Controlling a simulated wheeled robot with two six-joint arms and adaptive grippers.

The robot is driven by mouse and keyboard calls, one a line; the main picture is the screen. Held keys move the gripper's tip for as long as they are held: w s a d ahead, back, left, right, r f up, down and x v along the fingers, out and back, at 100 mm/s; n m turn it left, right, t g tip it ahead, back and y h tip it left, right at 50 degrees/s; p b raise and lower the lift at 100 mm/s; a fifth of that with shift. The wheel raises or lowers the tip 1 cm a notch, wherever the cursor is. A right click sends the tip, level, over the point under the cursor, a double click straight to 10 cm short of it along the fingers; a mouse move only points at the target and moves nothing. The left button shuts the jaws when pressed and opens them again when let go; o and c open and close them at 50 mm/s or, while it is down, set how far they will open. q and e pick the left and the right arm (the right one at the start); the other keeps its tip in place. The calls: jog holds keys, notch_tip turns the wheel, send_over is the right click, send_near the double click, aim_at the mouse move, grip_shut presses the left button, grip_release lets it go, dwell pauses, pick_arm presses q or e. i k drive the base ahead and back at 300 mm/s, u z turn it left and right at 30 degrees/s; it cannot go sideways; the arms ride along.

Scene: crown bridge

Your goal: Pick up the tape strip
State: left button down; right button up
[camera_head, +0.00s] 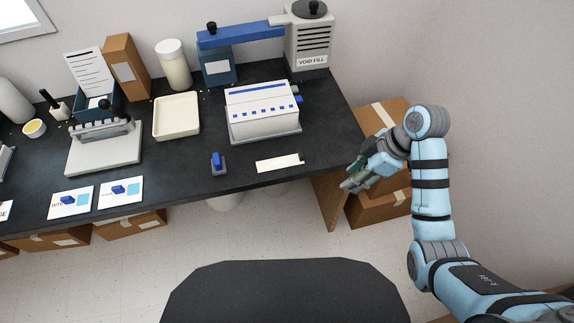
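The tape strip (279,163) is a flat cream-white strip lying on the dark table near its front edge, right of centre. My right gripper (347,184) is off the right end of the table, to the right of the strip and apart from it. Its fingers point left and look close to each other; their gap is too small to judge. My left gripper does not show.
A white box with blue marks (263,113) stands behind the strip, and a small blue-topped block (218,163) is to its left. A void-fill machine (308,42), a shallow cream tray (176,117) and printed cards (121,191) are on the table (195,158). Cardboard boxes (378,207) are stacked at right.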

aim_at(269, 164)
jog(key=k, duration=0.35)
jog(key=z, duration=1.05)
jog(key=i, duration=1)
jog(key=u, duration=1.95)
